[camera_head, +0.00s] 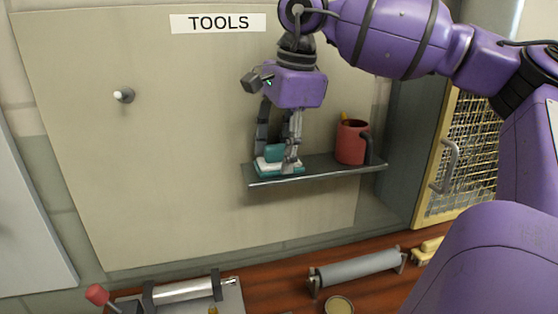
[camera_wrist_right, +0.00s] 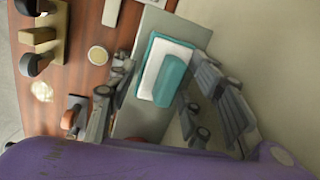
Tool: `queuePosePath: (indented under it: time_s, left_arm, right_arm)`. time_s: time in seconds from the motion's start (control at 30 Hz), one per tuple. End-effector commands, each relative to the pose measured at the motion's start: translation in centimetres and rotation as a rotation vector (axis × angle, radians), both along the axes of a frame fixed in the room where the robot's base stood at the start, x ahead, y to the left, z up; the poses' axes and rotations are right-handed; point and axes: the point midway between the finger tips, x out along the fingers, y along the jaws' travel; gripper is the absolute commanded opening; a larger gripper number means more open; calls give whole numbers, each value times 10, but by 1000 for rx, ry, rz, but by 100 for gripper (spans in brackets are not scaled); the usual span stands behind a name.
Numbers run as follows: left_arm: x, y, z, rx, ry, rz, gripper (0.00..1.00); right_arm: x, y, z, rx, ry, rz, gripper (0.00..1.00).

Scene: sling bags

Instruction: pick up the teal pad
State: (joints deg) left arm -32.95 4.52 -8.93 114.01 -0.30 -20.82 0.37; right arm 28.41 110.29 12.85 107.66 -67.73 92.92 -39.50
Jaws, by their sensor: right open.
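The teal pad (camera_head: 274,153) lies on the left end of a narrow grey wall shelf (camera_head: 335,174). It has a teal upper block over a white layer and a teal base. My right gripper (camera_head: 277,163) points down over it, open, with one finger on each side of the pad. In the right wrist view the pad (camera_wrist_right: 172,80) sits between the spread fingers (camera_wrist_right: 160,88); whether they touch it I cannot tell. My left gripper is not in view.
A red mug (camera_head: 351,143) with a dark handle stands right of the pad on the shelf. A yellow-framed mesh door (camera_head: 470,140) is further right. Below, the wooden bench (camera_head: 265,272) holds a grey roller (camera_head: 358,267), a round tin (camera_head: 339,304) and other tools. A peg (camera_head: 124,95) sticks out of the panel.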

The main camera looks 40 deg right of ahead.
Motion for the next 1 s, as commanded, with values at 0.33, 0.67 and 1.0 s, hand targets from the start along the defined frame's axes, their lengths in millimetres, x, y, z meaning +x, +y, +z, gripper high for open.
queuePosePath:
  time_s: [0.33, 0.67, 1.0]
  left_arm:
    - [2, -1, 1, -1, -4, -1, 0]
    - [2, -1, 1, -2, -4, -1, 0]
    - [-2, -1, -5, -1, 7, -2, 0]
  right_arm:
    - [0, 0, 0, 0, 1, 0, 11]
    - [0, 0, -1, 0, 2, 0, 6]
    - [1, -1, 12, -2, 2, -1, 0]
